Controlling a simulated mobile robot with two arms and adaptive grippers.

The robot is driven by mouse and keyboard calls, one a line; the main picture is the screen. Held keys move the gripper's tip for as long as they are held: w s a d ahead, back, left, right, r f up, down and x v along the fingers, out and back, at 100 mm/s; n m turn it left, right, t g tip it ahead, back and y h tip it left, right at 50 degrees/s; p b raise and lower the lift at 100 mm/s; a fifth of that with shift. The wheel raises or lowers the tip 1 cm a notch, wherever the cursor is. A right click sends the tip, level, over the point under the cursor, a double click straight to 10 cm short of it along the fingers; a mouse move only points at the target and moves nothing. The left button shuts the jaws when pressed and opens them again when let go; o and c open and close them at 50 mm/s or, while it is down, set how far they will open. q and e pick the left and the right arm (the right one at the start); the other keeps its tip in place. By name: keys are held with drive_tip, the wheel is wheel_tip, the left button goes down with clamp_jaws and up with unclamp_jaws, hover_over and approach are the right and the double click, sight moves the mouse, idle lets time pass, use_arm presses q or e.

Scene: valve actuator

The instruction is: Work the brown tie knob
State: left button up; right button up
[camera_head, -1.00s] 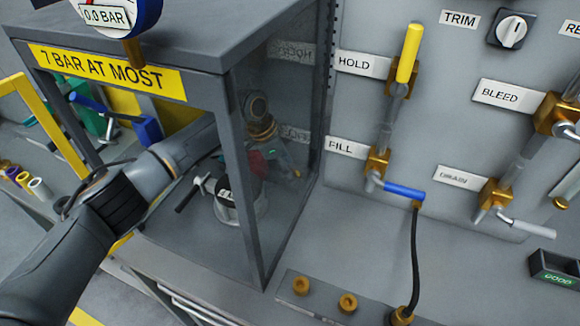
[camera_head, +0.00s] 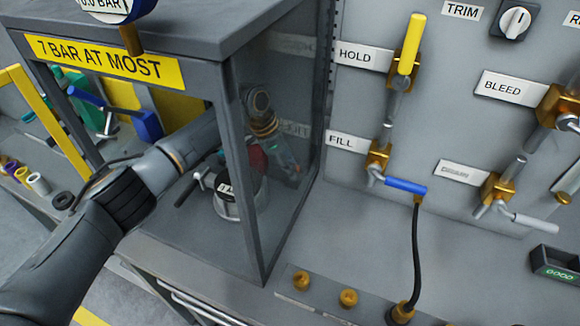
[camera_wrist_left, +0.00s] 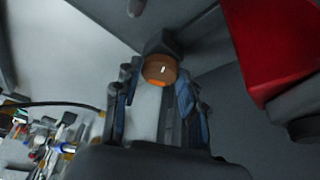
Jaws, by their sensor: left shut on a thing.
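The brown tie knob (camera_wrist_left: 160,70) shows in the left wrist view as a round orange-brown disc with a small white mark, on a dark grey mount. The fingers of my left gripper (camera_wrist_left: 158,88) stand on either side of it and are shut on it. In the head view my left arm reaches into the grey guard box, and my left gripper (camera_head: 285,158) shows dimly through its clear side panel. The knob cannot be made out there. My right gripper is not in view.
The box's corner post (camera_head: 243,180) and clear panel stand close around my left arm. A grey device (camera_head: 228,200) with a black handle sits inside below it. A red part (camera_wrist_left: 265,45) is at right in the wrist view. Valves with a yellow lever (camera_head: 409,45) and blue lever (camera_head: 405,186) line the panel.

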use_arm(q)
drive_tip(key=m+b, duration=0.1)
drive_tip(key=m+g+b, duration=0.1)
drive_tip(key=b, duration=0.1)
drive_tip(key=shift+w+d+f+m, duration=0.1)
drive_tip(key=shift+w+f+m, duration=0.1)
drive_tip(key=shift+m, duration=0.2)
drive_tip(key=shift+r+m+b, duration=0.2)
drive_tip(key=shift+m+b, duration=0.1)
drive_tip(key=shift+m, duration=0.2)
drive_tip(key=o, duration=1.1)
drive_tip(key=shift+o, duration=0.2)
drive_tip(key=shift+r, duration=0.25)
drive_tip(key=v, duration=1.1)
drive_tip(key=shift+w+a+r, duration=0.2)
drive_tip(key=shift+a, duration=0.1)
